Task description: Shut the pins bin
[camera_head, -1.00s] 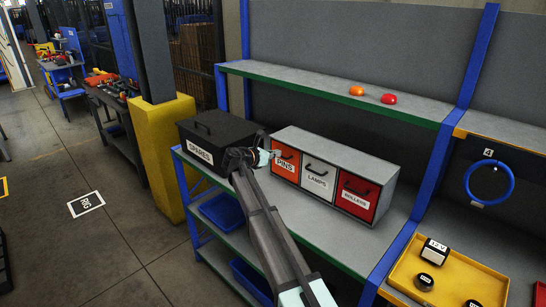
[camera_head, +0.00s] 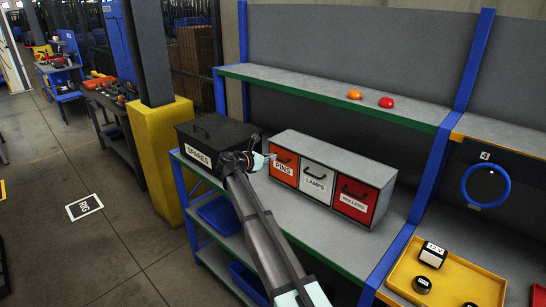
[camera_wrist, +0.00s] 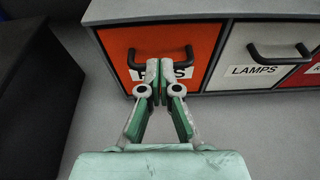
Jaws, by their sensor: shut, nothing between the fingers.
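The pins bin (camera_head: 284,165) is an orange-red drawer front with a black handle and a PINS label, at the left end of a grey cabinet. Its front looks flush with the lamps front beside it. In the wrist view the pins bin (camera_wrist: 118,42) is straight ahead, and my fingers hide part of its label and handle. My gripper (camera_wrist: 160,64) is shut and empty, fingertips at the middle of the front by the handle. I cannot tell whether they touch it. In the head view my gripper (camera_head: 268,160) is just left of the bin front.
The lamps bin (camera_head: 317,182) and rollers bin (camera_head: 355,199) are to the right in the same cabinet. A black spares box (camera_head: 215,135) stands close on the left. An upper shelf (camera_head: 320,90) runs above. The bench (camera_head: 330,228) in front of the cabinet is clear.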

